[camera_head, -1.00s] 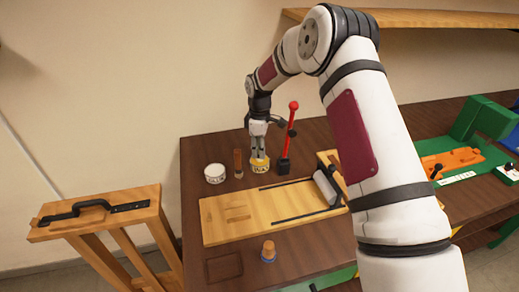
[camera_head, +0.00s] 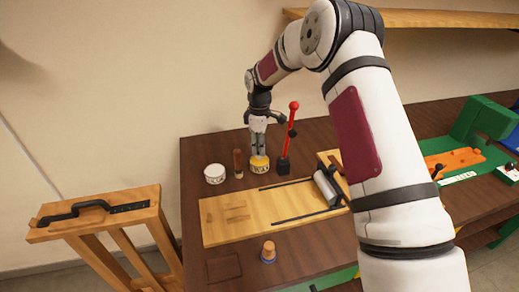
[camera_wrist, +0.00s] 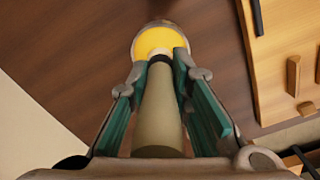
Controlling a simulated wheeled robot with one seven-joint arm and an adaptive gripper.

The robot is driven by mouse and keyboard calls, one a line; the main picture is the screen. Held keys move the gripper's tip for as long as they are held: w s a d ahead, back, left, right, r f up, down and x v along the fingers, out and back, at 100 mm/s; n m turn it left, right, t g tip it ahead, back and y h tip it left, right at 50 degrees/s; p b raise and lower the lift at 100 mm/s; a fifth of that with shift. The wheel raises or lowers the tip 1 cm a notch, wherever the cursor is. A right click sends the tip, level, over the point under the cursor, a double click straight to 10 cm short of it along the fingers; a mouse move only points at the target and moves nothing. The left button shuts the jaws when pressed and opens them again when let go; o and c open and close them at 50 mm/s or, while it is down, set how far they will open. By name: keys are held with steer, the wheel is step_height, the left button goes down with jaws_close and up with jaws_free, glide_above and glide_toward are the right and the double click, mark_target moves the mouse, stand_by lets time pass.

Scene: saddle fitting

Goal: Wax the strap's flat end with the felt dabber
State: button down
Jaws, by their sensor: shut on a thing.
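My gripper (camera_head: 258,146) points down over a yellow-topped tin (camera_head: 259,165) at the back of the dark bench. In the wrist view the fingers (camera_wrist: 160,85) are shut on a khaki tapering handle, which I take for the felt dabber (camera_wrist: 158,120). Its far end has a dark band and pale tip. The tip lies over the tin's yellow surface (camera_wrist: 158,40); I cannot tell whether it touches. A black strap-like piece (camera_head: 75,212) with a raised loop and a flat right end lies on the wooden stand at left. I cannot be sure that it is the strap.
A white tin (camera_head: 214,174) and a brown upright cylinder (camera_head: 238,164) stand left of the yellow tin. A red lever (camera_head: 290,130) on a black base stands close at right. A pale board (camera_head: 225,232) with dark strips and a roller (camera_head: 326,188) lies in front, near a cork-topped jar (camera_head: 268,252).

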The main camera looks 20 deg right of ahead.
steer(key=shift+r, duration=2.7)
